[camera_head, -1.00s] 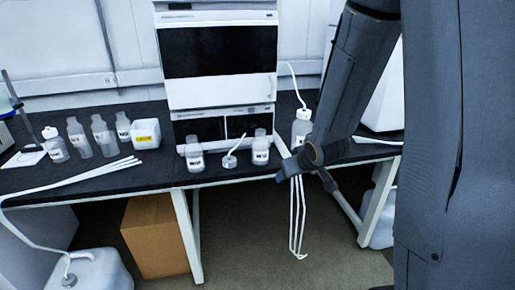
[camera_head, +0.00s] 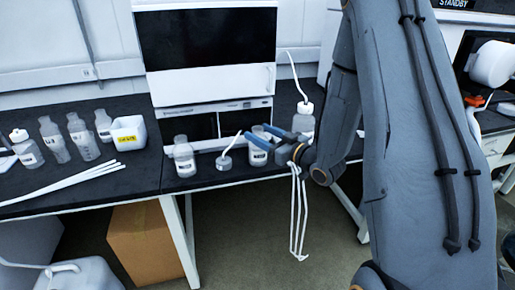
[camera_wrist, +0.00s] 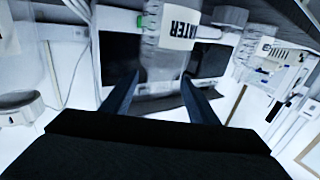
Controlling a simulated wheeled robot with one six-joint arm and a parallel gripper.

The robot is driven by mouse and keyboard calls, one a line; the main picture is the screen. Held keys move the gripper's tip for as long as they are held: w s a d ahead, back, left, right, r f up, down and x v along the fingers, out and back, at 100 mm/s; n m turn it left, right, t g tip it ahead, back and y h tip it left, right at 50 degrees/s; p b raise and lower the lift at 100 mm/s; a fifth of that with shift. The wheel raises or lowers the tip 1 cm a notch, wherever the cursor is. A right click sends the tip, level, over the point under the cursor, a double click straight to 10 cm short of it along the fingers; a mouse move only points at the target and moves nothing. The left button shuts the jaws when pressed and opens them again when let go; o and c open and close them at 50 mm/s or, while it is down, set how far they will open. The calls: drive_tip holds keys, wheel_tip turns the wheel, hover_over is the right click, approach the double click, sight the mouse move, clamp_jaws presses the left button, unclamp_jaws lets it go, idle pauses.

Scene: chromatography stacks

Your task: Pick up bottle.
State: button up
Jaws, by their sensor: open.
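A clear bottle with a white label (camera_head: 258,156) stands near the front edge of the black bench. My gripper (camera_head: 257,132) reaches to it from the right, with its two blue-grey fingers apart at the bottle's upper part. In the wrist view, a clear bottle with a label ending in "ATER" (camera_wrist: 178,30) lies ahead, roughly between the lines of my open fingers (camera_wrist: 160,76). I cannot tell whether either finger touches it. Nothing is held.
A small capped jar with a tube (camera_head: 224,162) and another bottle (camera_head: 184,160) stand left of it. A capped bottle with tubing (camera_head: 304,119) stands behind right. The chromatography stack (camera_head: 210,85) is close behind. White tubes (camera_head: 299,215) hang below the bench edge.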

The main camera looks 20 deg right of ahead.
drive_tip(key=shift+p+x, duration=0.5)
drive_tip(key=shift+x, duration=2.2)
drive_tip(key=shift+r, duration=0.15)
clamp_jaws()
